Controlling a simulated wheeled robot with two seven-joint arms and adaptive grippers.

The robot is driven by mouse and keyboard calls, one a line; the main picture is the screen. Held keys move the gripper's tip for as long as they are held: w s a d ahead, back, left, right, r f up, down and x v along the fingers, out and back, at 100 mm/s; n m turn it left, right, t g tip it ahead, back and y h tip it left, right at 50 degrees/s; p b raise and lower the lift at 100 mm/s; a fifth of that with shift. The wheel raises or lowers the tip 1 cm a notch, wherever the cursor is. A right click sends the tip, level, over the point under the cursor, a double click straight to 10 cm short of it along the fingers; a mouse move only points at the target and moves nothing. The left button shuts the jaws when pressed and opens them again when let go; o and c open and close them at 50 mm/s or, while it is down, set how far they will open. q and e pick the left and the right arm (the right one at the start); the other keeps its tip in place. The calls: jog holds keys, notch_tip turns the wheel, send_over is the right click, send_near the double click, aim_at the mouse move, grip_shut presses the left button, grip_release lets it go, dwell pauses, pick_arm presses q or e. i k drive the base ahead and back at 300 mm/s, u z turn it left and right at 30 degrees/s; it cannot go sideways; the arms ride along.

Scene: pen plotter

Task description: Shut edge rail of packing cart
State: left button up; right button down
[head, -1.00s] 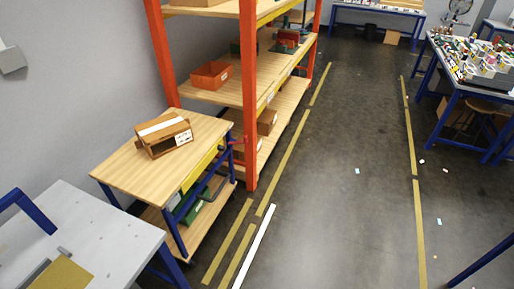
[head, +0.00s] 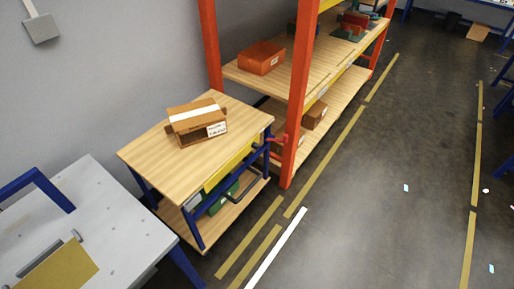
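The packing cart (head: 150,153) stands against the grey wall, with a wooden top and a blue frame. A yellow edge rail (head: 232,163) runs along its aisle-side edge, at or just below the level of the top. Its exact angle is too small to tell. A dark bar (head: 246,188) shows below the rail. A brown cardboard box (head: 196,122) with a white strip and a label sits on the top. Neither of my grippers is in view.
An orange-posted shelf rack (head: 297,90) with bins stands right behind the cart, close to its far end. A red part (head: 277,139) shows between them. A grey bench (head: 95,215) is at lower left.

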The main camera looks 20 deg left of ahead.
aim_at(253, 143)
jog(key=u, duration=0.5)
jog(key=i, duration=0.9)
jog(key=u, duration=0.65)
